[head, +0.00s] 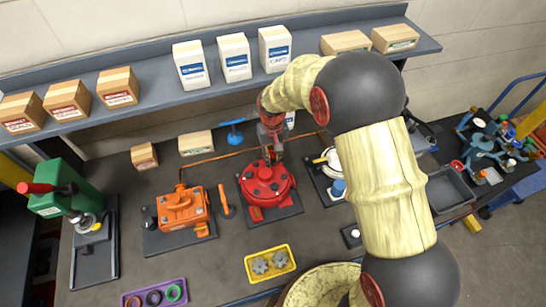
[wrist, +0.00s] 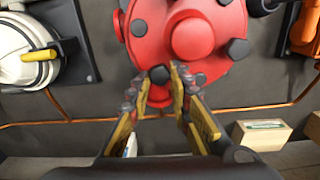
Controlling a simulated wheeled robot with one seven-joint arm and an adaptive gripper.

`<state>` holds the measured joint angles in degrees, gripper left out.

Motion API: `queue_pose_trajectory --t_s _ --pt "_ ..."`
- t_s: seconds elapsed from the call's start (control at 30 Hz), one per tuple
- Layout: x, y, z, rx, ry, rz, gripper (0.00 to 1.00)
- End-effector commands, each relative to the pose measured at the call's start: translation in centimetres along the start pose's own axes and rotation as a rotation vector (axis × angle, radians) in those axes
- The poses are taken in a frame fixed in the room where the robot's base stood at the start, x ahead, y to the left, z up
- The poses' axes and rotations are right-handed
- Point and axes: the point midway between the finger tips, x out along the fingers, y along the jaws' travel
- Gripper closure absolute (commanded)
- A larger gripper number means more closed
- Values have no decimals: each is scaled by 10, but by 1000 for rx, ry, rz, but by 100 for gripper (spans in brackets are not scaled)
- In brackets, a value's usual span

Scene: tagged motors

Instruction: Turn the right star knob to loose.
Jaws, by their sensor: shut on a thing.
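A red round motor housing (head: 266,181) stands on a dark plate in the middle of the bench, with several small dark knobs around its face. It fills the top middle of the wrist view (wrist: 192,38). My gripper (head: 272,150) reaches down over the far side of the housing. In the wrist view its fingertips (wrist: 162,82) close around one dark knob (wrist: 159,74) at the housing's edge. The fingers partly hide this knob, so its star shape and turn position cannot be told. Another dark knob (wrist: 238,49) shows to its right, clear of the fingers.
A yellow tray (head: 249,273) with two grey star-shaped pieces lies in front. An orange motor (head: 182,209) stands left, a white round unit (head: 331,160) right. A copper pipe (wrist: 60,123) runs behind the housing. Boxes line the shelf (head: 155,84) above.

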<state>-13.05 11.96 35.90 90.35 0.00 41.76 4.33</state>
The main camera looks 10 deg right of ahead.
Motion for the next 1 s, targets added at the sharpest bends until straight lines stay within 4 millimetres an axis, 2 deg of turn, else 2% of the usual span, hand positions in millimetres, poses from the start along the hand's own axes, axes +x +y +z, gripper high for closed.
queue_pose_trajectory --t_s 0.6,1.0 --pt "2 -2 2 -557 -2 0 100" --pt "3 -3 2 -759 -3 -1 100"
